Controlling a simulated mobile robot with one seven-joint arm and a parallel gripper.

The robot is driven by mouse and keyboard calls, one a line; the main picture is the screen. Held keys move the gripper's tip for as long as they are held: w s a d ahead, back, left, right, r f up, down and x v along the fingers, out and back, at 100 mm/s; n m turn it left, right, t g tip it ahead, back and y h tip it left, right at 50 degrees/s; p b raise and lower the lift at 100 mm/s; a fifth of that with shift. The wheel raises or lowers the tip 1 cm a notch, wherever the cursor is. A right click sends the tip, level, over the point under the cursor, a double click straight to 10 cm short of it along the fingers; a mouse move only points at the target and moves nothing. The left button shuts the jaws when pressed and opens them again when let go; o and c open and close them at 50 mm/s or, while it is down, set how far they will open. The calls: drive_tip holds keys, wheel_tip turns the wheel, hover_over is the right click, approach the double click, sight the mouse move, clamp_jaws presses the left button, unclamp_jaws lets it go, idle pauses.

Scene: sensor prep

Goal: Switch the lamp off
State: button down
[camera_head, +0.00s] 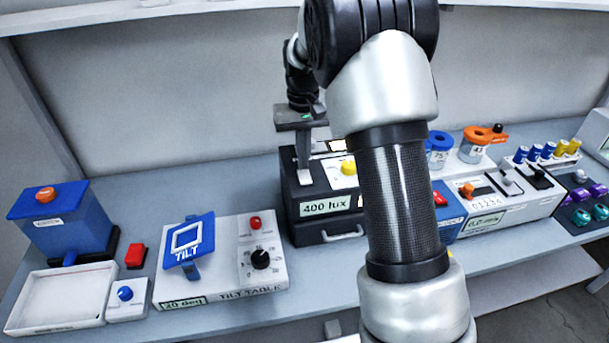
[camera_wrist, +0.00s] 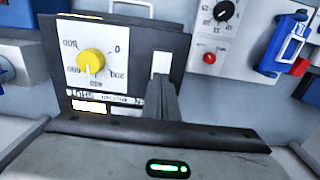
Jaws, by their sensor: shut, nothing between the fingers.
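The lamp is a dark box (camera_head: 292,217) in the middle of the bench, with a "400 lux" display and a front handle. Its yellow knob (camera_head: 348,167) sits on a white dial plate and also shows in the wrist view (camera_wrist: 91,62). My gripper (camera_head: 304,182) is shut and points down at the lamp's top, left of the dial in the head view. In the wrist view its fingers (camera_wrist: 165,85) reach a pale rectangle beside the dial. I cannot tell whether they touch it. My arm hides the lamp's right side.
Left of the lamp are the tilt table (camera_head: 222,290), a red button block (camera_head: 136,256), a white tray (camera_head: 60,297) and a blue box (camera_head: 62,225). To the right stand a white instrument (camera_head: 500,212) and jars (camera_head: 474,146). A wall closes the back.

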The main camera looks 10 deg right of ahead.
drive_tip(key=shift+f+b, duration=0.45)
drive_tip(key=shift+f, duration=0.3)
idle(0.3)
drive_tip(key=shift+r, duration=0.1)
wheel_tip(320, 180, up, 7)
drive_tip(key=p, duration=0.5)
idle(0.4)
